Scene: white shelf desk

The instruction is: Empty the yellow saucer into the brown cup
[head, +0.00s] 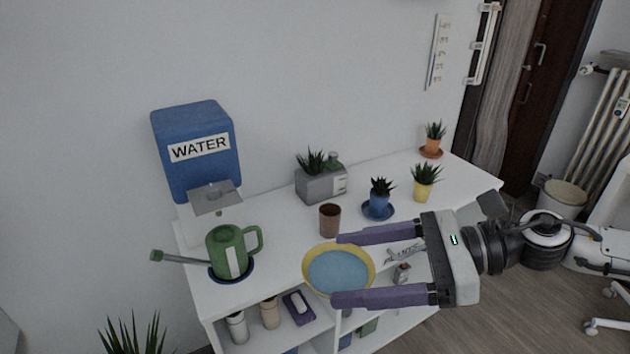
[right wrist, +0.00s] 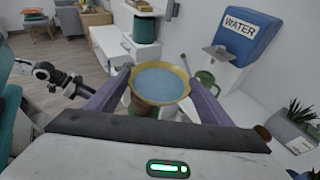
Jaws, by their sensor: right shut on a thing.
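The yellow saucer (head: 369,255) is a wide round dish full of blue liquid. It hangs at the desk's front edge, looking about level. My right gripper (head: 335,268) reaches in from the right and is shut on the saucer, one finger on each side. In the right wrist view the saucer (right wrist: 183,77) shows between the fingers (right wrist: 155,90). The brown cup (head: 330,221) stands upright on the white desk, just behind the saucer and apart from it. Its inside is dark, so I cannot tell its contents.
On the white desk (head: 272,232) stand a green watering can (head: 222,250), a blue water dispenser (head: 190,140), a grey planter (head: 314,187), a blue potted plant (head: 379,200) and a yellow potted plant (head: 422,192). Bottles stand on the shelf below.

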